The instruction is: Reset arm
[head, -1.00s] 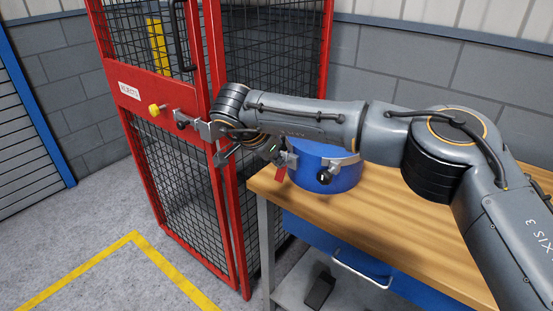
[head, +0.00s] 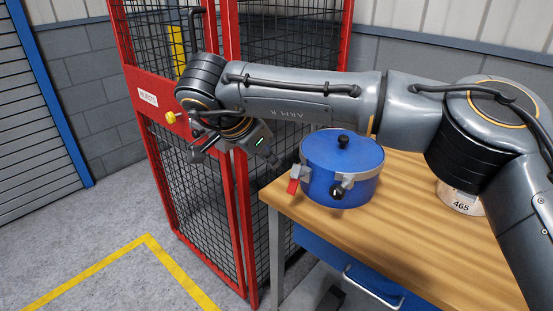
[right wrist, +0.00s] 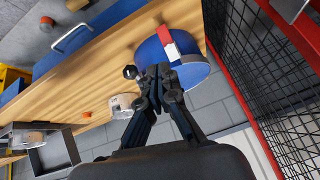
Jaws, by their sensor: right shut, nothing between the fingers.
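My right arm reaches from the right edge across the head view. My right gripper (head: 275,161) hangs at its end, left of the blue pot and apart from it. The right wrist view shows the fingers of the right gripper (right wrist: 158,74) shut with nothing between them. The blue pot (head: 345,170) stands upright on the wooden bench with its lid on. It has a black lid knob, a red tab and a dark front knob. The pot (right wrist: 188,75) also shows beyond the fingers in the right wrist view. My left gripper is not in view.
The wooden bench (head: 400,225) has a blue drawer below. A white container marked 465 (head: 460,203) stands partly behind my arm. A red mesh cage (head: 245,225) rises close behind my wrist. Open floor with yellow lines (head: 90,275) lies at lower left.

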